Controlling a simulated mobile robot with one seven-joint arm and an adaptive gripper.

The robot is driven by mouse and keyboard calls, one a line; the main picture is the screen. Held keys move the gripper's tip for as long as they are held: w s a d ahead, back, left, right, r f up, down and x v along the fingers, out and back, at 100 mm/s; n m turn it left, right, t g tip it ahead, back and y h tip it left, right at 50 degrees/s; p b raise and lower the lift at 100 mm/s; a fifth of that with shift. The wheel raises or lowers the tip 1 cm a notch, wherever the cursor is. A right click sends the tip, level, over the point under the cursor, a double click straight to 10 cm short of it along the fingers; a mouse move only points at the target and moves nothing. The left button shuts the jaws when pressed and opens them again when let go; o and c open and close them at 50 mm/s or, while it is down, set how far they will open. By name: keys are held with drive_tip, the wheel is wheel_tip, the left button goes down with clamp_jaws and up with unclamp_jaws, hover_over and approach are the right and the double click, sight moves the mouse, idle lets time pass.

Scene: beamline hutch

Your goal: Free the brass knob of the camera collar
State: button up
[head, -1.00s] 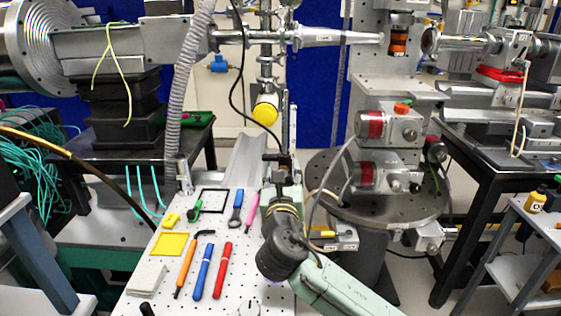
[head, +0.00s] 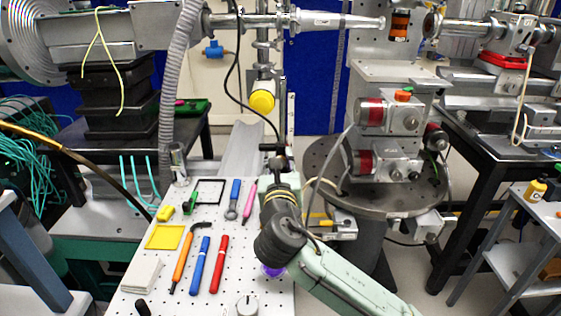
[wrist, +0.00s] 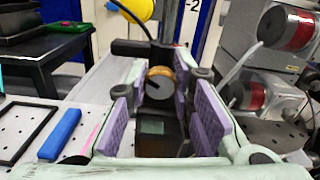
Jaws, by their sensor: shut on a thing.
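In the wrist view my gripper (wrist: 167,110) has its purple-padded fingers on both sides of a black block, seemingly the camera body (wrist: 162,140). The pads look close against its sides; exact contact is hard to see. The brass knob (wrist: 160,76), round with a dark face, shows just beyond the block, between the far ends of the fingers. I see no pad clearly touching it. In the head view my wrist hides most of the gripper and the knob. A black part (head: 274,148) with a cable stands just above my wrist.
A yellow-capped part (head: 262,101) hangs above. The stage with red-ringed motors (head: 390,115) stands close on the right.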

clamp_jaws()
drive_tip(key=shift+n+b, duration=0.35)
drive_tip(key=shift+n, duration=0.05)
drive_tip(key=shift+n+b, duration=0.6)
drive_tip(key=shift+n, duration=0.3)
drive_tip(key=shift+n+b, duration=0.55)
drive_tip(key=shift+n, duration=0.95)
drive_tip(key=shift+a+r, duration=0.1)
drive_tip(key=o, duration=0.6)
unclamp_jaws()
drive_tip(key=shift+o, duration=0.2)
